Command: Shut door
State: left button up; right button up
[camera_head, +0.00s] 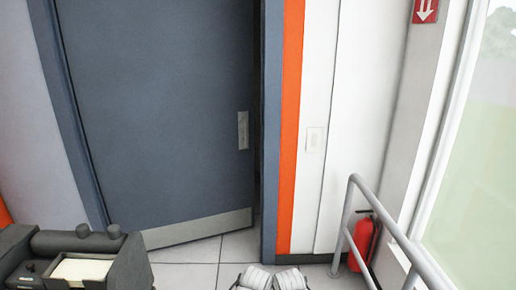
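The blue-grey door (165,110) stands ajar in a matching blue-grey frame (270,130). Its right edge is set back from the frame, with a narrow dark gap between them. The door's bottom edge slants away from me toward the right, and a pale metal kick plate (195,229) runs along it. A small light plate (243,130) sits near the door's right edge. Neither of my grippers is clearly in view. Pale rounded parts at the bottom centre look like parts of my own body, well short of the door.
A dark machine (80,240) with a cream stack in its tray stands at lower left. At right are a grey handrail (347,215), a red fire extinguisher (362,242) and a window (480,180). Tiled floor (205,252) is clear before the door.

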aim_at(163, 90)
jog(key=i+l+u, duration=0.1)
jog(key=i+u, duration=0.15)
jog(key=i, duration=1.55)
jog(key=i+u, duration=0.15)
jog(key=i, duration=0.35)
jog(key=i+l+u, duration=0.15)
jog(key=i, duration=0.35)
jog(key=i+u, duration=0.2)
jog(key=i, duration=0.3)
